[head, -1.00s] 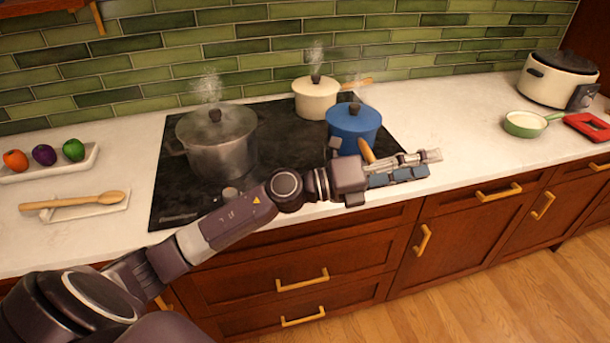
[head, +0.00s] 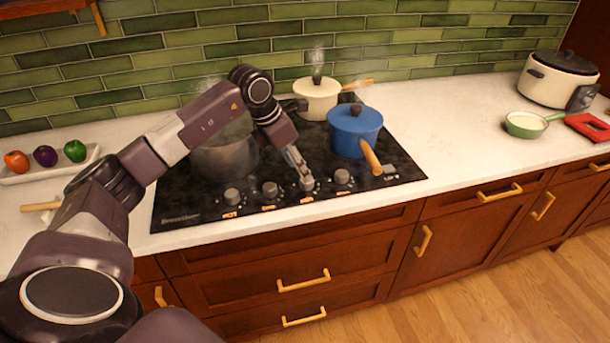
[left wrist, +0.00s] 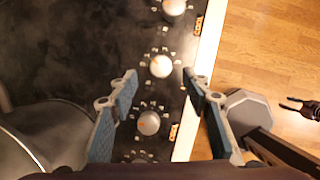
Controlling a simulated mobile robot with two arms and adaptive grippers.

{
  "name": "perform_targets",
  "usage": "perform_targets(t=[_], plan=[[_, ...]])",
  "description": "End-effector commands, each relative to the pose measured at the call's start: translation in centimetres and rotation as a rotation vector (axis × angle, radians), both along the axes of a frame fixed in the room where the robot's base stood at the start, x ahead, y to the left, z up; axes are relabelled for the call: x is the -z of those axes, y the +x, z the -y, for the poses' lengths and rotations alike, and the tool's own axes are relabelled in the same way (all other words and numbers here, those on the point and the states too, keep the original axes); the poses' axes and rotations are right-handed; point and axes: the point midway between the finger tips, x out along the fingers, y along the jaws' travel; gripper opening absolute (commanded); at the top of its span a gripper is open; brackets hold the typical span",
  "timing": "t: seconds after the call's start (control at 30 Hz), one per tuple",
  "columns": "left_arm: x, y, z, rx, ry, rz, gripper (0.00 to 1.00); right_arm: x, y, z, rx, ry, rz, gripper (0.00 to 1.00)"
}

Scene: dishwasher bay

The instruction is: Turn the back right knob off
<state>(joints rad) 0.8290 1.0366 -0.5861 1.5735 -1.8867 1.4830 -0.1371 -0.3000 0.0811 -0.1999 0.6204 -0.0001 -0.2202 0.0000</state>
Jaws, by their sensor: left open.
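The black stovetop (head: 392,153) has a row of silver knobs along its front edge. From left to right they include a first knob (head: 232,196), a second knob (head: 270,188), a third knob (head: 307,183) and a fourth knob (head: 342,177). Orange marks show below several of them. My left gripper (head: 299,169) is open and points down at the third knob. In the left wrist view, that knob (left wrist: 160,66) shows between the spread fingers (left wrist: 160,76); contact cannot be told. A dark two-pronged shape at that view's right edge may be my right gripper (left wrist: 300,107).
A blue pot (head: 355,132) with its handle toward the front stands right of my gripper. A steaming cream pot (head: 317,100) is at the back. A grey pot (head: 225,160) is partly hidden behind my left arm. The right counter (head: 450,120) has free room.

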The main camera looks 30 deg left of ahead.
Motion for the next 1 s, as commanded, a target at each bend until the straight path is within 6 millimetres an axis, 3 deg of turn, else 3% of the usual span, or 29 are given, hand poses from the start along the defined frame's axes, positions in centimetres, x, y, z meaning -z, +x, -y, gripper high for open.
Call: perform_targets(t=[0.3, 0.67, 1.0], plan=[[4.0, 1.6, 0.9, 0.001, -0.005, 0.000, 0.44, -1.3, 0.0, 0.0, 0.000, 0.000, -0.001, 0.40], [4.8, 1.8, 1.0, 0.001, -0.003, 0.002, 0.44, -1.3, -0.1, 0.0, 0.000, 0.000, -0.001, 0.40], [4.7, 1.8, 1.0, 0.001, -0.003, 0.003, 0.08, -1.3, -0.1, 0.0, 0.000, 0.000, -0.001, 0.40]])
